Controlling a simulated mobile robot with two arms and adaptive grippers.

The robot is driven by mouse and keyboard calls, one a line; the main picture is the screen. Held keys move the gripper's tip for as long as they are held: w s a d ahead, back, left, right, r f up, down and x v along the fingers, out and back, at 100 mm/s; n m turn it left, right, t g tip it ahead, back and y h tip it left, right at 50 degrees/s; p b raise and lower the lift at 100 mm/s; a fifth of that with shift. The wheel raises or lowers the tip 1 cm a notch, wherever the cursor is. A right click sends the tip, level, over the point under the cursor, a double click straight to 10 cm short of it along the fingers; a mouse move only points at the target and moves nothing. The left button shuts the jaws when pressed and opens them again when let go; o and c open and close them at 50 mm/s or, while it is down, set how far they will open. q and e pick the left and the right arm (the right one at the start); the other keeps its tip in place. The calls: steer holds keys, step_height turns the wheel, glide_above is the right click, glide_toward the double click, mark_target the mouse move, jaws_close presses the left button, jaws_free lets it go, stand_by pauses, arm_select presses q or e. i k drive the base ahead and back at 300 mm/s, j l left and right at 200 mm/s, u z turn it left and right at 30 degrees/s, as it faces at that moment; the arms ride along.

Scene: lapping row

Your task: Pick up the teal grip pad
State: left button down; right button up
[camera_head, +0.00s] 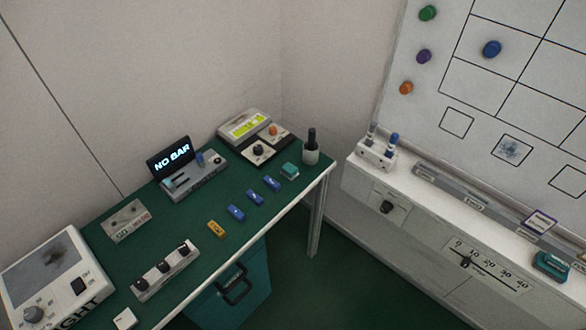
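A small teal block (290,171) lies near the far right end of the green table top (137,240), close to its front edge. A second, larger teal piece (553,265) with a pale mark on its face sits at the right on the white ledge below the board. I cannot tell from this view which of the two is the grip pad. Neither of my grippers is in view.
A dark-topped holder (311,150) stands behind the teal block. A "NO BAR" device (194,182) is farther left. A teal bin (232,290) stands below.

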mark_target(288, 170)
steer(key=i+l+u, duration=0.1)
steer(key=l, duration=0.3)
steer(key=i+l+u, duration=0.1)
steer(key=l, duration=0.3)
steer(key=i+l+u, duration=0.1)
steer(key=i+l, duration=0.15)
steer(key=l, duration=0.15)
steer(key=i+l, duration=0.1)
steer(key=l, duration=0.3)
steer(key=u, duration=0.05)
